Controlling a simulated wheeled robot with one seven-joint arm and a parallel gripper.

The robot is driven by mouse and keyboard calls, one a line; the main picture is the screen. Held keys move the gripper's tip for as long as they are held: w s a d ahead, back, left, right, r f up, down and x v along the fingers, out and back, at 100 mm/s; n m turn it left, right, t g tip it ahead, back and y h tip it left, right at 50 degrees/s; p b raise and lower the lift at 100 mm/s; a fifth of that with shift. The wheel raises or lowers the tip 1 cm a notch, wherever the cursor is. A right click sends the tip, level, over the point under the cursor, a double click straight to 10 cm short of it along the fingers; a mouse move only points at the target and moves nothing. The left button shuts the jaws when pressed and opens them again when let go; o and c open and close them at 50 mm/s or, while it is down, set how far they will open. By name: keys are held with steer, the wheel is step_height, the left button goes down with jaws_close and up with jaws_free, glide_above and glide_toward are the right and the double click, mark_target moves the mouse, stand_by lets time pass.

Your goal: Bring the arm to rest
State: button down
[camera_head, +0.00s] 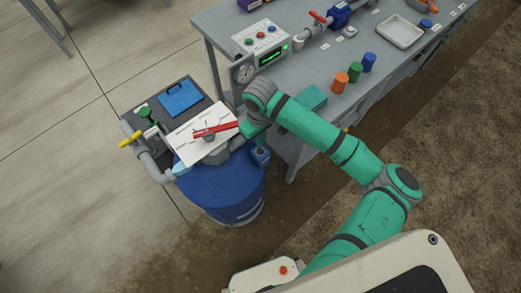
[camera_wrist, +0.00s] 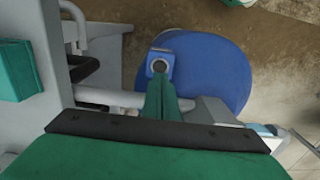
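My gripper (camera_head: 243,141) is at the end of my green arm, low over the rim of the blue drum (camera_head: 212,190), close to the right edge of a white dial plate (camera_head: 190,148). A red lever handle (camera_head: 215,130) lies across that plate. My arm bends from the lower right, up past the workbench edge, and down to the drum. In the wrist view, the green hand fills the bottom, and a narrow green part points at a blue box with a dark round top (camera_wrist: 159,64). The fingertips are not clear, so I cannot tell whether they touch anything.
The grey workbench (camera_head: 315,105) stands close behind my wrist, with a control box (camera_head: 262,43), a gauge (camera_head: 244,71) and orange, green and blue cylinders (camera_head: 355,70). A grey pipe with a yellow handle (camera_head: 130,139) stands left of the drum.

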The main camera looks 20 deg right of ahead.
steer(key=shift+r, duration=0.6)
